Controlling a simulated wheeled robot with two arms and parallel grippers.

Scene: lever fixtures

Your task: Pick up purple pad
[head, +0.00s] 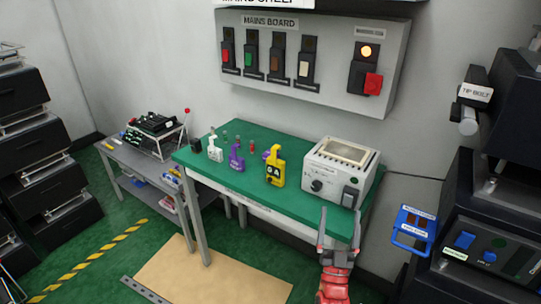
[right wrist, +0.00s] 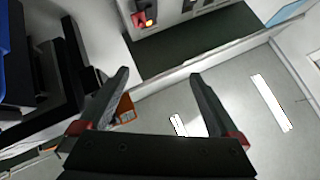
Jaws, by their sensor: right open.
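A small purple padlock-like pad (head: 237,158) stands on the green-topped table (head: 222,185), between a white one (head: 214,150) and a yellow one (head: 275,170). A bit of purple also shows at the left edge of the yellow one; I cannot tell what it is. My right gripper (head: 339,230) is open and empty at the table's front right edge, well to the right of the purple pad. Its two spread fingers also show in the right wrist view (right wrist: 158,77), with nothing between them. The purple pad is not in the right wrist view. My left gripper is not in view.
A beige box device (head: 342,165) stands on the table's right. The mains board (head: 310,68) with several levers hangs on the wall behind. A grey side bench (head: 130,165) stands left. Dark cabinets stand at both sides, with a blue-framed tag (head: 411,228) at right.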

